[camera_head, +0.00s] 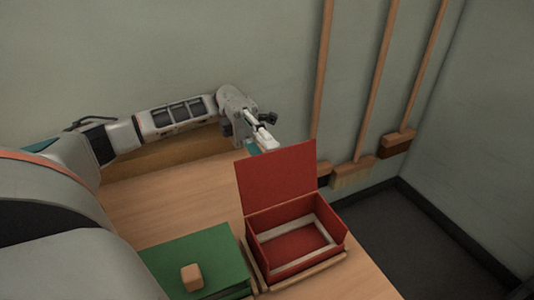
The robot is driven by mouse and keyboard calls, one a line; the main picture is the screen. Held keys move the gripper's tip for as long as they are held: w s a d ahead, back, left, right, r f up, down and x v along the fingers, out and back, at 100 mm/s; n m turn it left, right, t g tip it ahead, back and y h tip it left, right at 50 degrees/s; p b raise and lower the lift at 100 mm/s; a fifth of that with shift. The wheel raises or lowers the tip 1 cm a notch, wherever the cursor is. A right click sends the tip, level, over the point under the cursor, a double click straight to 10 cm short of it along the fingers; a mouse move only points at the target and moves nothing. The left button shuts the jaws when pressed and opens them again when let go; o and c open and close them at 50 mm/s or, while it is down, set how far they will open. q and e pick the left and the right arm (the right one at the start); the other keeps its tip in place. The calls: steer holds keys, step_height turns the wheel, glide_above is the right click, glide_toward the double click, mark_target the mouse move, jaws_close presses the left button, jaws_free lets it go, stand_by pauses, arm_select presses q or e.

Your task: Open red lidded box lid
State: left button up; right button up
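The red lidded box (285,262) stands on the wooden table at the right end. Its lid (277,179) stands upright along the far side, so the box is open. Inside I see a red floor with a pale rectangular frame around it. My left gripper (266,142) is just behind the top left edge of the lid. The fingers are small and partly hidden there, so I cannot tell whether they are open or shut, or whether they touch the lid. My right gripper is not in view.
A green box (205,258) with a small wooden block (192,277) on top stands left of the red box. The wooden table (165,205) is clear behind it. Brooms (353,172) lean on the wall beyond the table's right edge.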

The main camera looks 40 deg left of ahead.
arm_select(q)
steer(key=shift+a, duration=0.1)
steer(key=v, duration=0.7)
steer(key=shift+w+a+r, duration=0.1)
steer(key=shift+w, duration=0.05)
stand_by(0.6)
